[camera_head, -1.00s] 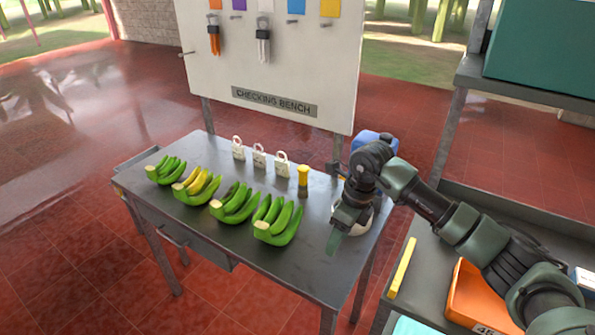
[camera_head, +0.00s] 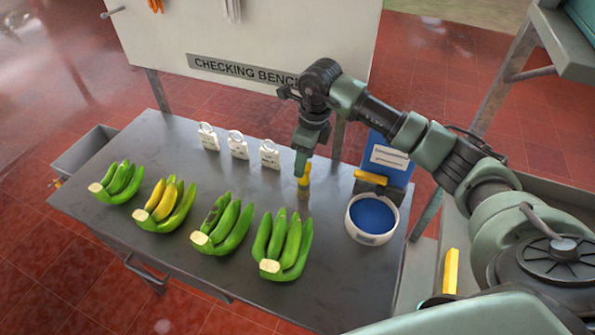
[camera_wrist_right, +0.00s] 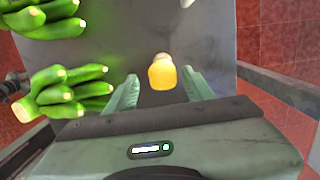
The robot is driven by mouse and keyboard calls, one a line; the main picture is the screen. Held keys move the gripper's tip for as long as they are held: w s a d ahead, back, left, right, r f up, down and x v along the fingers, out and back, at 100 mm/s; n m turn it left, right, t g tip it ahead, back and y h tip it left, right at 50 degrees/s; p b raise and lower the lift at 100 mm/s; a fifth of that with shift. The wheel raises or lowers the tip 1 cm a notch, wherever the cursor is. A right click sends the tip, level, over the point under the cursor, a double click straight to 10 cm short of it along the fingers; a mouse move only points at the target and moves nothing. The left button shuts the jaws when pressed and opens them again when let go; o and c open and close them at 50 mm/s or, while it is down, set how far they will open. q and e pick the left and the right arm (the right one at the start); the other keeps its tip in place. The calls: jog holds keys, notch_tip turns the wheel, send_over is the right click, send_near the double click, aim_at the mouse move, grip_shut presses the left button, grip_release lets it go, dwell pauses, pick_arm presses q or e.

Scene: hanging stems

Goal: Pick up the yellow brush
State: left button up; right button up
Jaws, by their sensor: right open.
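The yellow brush (camera_head: 304,180) stands upright on the dark checking bench (camera_head: 225,177), right of the white tags. Its yellow upper part shows, with a darker part below. In the right wrist view the brush (camera_wrist_right: 162,74) lies between and just beyond the two green fingers, with a pale end above the yellow part. My right gripper (camera_head: 301,163) reaches down over the brush from above. In the wrist view its fingers (camera_wrist_right: 160,88) are spread apart with nothing held. Its fingertips partly cover the brush in the head view. My left gripper is in neither view.
Several banana bunches (camera_head: 286,247) line the bench front. Three white tags (camera_head: 238,147) stand behind them. A white bowl with blue inside (camera_head: 372,219) and a blue box with a yellow piece (camera_head: 385,162) are at right. A yellow bar (camera_head: 451,271) is farther right.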

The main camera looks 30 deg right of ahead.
aim_at(307, 168)
jog(key=shift+s+d+f+p, duration=0.15)
jog(key=shift+s+f+p, duration=0.25)
jog(key=shift+f+p, duration=0.3)
jog(key=shift+w+f+p, duration=0.15)
jog(key=shift+f+p, duration=0.35)
jog(key=shift+f, duration=0.3)
jog(key=f, duration=0.1)
jog(key=w+f, duration=0.1)
jog(key=shift+f, duration=0.55)
grip_shut()
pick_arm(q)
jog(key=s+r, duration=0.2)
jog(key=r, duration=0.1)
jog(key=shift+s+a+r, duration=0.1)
